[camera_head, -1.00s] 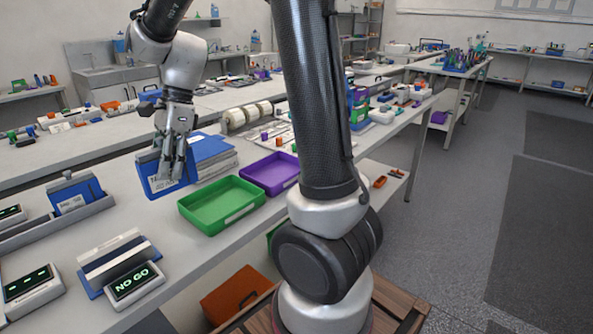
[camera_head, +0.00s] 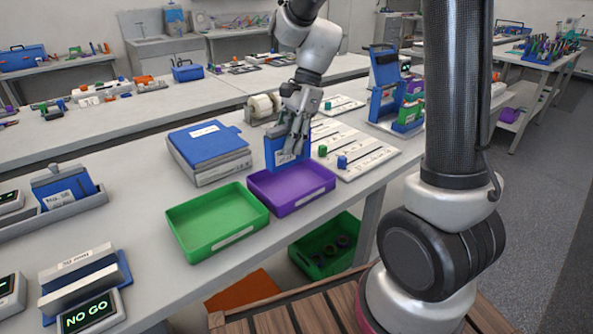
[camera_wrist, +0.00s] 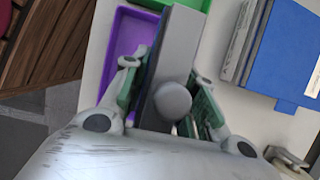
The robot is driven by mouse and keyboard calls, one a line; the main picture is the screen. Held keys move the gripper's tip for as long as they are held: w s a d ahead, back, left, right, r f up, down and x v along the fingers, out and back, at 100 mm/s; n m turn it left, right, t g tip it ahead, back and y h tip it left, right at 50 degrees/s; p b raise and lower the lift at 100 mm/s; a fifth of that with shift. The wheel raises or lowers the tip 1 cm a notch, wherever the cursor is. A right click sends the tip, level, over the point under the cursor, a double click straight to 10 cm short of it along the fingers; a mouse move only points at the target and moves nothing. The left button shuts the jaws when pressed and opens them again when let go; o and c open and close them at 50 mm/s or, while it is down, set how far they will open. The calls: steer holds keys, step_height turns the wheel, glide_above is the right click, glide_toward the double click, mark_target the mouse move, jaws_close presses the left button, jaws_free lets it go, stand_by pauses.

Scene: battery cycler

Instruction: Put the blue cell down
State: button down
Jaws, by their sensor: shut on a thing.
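My gripper (camera_head: 291,143) is shut on the blue cell (camera_head: 277,152), a flat blue block with a white label, held upright. In the head view the cell is at the back edge of the purple tray (camera_head: 318,192); I cannot tell whether it touches the tray. In the wrist view the cell's grey top edge (camera_wrist: 180,45) with a round knob stands between the two fingers of my gripper (camera_wrist: 160,88). The purple tray (camera_wrist: 112,60) shows below and to the left of it. The cell's lower end is hidden there.
A green tray (camera_head: 190,242) stands left of the purple one. A blue-topped stack (camera_head: 207,142) lies behind it. A white board (camera_head: 362,158) with small pegs is at the right. A NO GO display (camera_head: 90,312) and a slotted holder (camera_head: 60,216) stand at the left.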

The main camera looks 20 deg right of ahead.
mark_target(288, 165)
steer(key=shift+f, duration=3.4)
steer(key=shift+f, duration=0.1)
steer(key=c, duration=1.1)
jaws_free()
steer(key=v, duration=1.1)
steer(key=shift+a, duration=0.1)
steer(key=shift+v, duration=0.75)
steer(key=s+d+r+n+t+h, duration=0.1)
steer(key=s+d+r+n+t, duration=0.1)
steer(key=s, duration=0.4)
steer(key=s+d+r+n+t+h, duration=0.1)
steer(key=s+d+n+t+h, duration=0.1)
steer(key=s+d+n, duration=0.3)
steer(key=s+d+r+n+t+h, duration=0.1)
steer(key=s+d+r+n, duration=0.1)
steer(key=s+n, duration=0.5)
steer(key=shift+s+d+r+t, duration=0.2)
steer(key=shift+s+d, duration=0.15)
steer(key=shift+s, duration=0.25)
steer(key=shift+s+d+r+t, duration=0.2)
steer(key=shift+s+d, duration=0.1)
steer(key=shift+s, duration=0.35)
